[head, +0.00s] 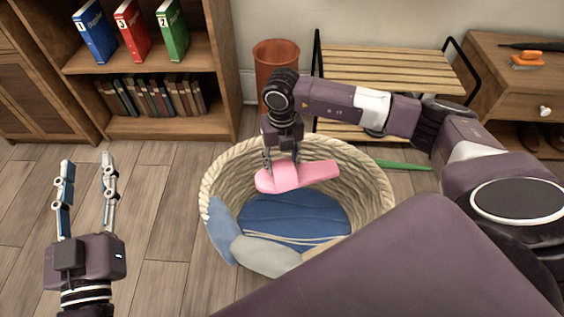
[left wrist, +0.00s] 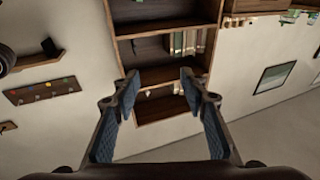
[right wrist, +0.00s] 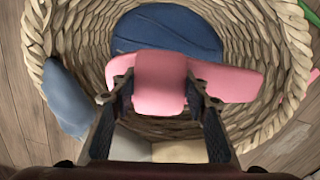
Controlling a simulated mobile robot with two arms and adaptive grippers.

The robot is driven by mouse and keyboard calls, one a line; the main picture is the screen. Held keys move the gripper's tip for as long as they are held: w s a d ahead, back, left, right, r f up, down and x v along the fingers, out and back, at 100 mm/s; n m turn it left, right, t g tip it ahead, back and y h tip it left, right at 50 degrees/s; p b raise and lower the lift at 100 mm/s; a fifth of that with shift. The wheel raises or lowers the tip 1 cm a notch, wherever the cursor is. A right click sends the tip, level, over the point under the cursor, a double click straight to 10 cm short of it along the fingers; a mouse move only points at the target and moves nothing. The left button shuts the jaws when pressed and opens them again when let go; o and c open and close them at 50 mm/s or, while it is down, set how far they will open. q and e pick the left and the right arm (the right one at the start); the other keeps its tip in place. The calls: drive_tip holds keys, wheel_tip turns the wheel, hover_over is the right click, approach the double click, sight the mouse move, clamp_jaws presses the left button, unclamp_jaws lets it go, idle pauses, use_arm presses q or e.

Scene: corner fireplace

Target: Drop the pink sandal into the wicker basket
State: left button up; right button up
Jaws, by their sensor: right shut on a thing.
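The pink sandal (head: 318,172) is held by my right gripper (head: 282,163) over the opening of the wicker basket (head: 375,195). In the right wrist view the sandal (right wrist: 228,84) sits between the two fingers (right wrist: 160,92), which are shut on its strap. The basket (right wrist: 285,30) lies below it, with its woven rim all round. A blue cloth (head: 285,218) lies inside the basket. My left gripper (head: 84,168) is open and empty over the floor, left of the basket; its spread fingers (left wrist: 158,78) show in the left wrist view.
A blue-grey and pale cloth (head: 262,255) hangs at the basket's near rim. A terracotta pot (head: 275,60), a slatted bench (head: 395,75) and a bookshelf (head: 165,125) stand behind. A green object (head: 403,166) lies on the floor right of the basket. The floor at left is clear.

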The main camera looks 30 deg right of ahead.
use_arm(q)
drive_tip(key=shift+r, duration=0.4)
use_arm(e)
drive_tip(key=shift+f, duration=0.1)
drive_tip(key=o, duration=1.3)
wheel_tip(320, 180, up, 12)
drive_tip(key=shift+r, duration=0.1)
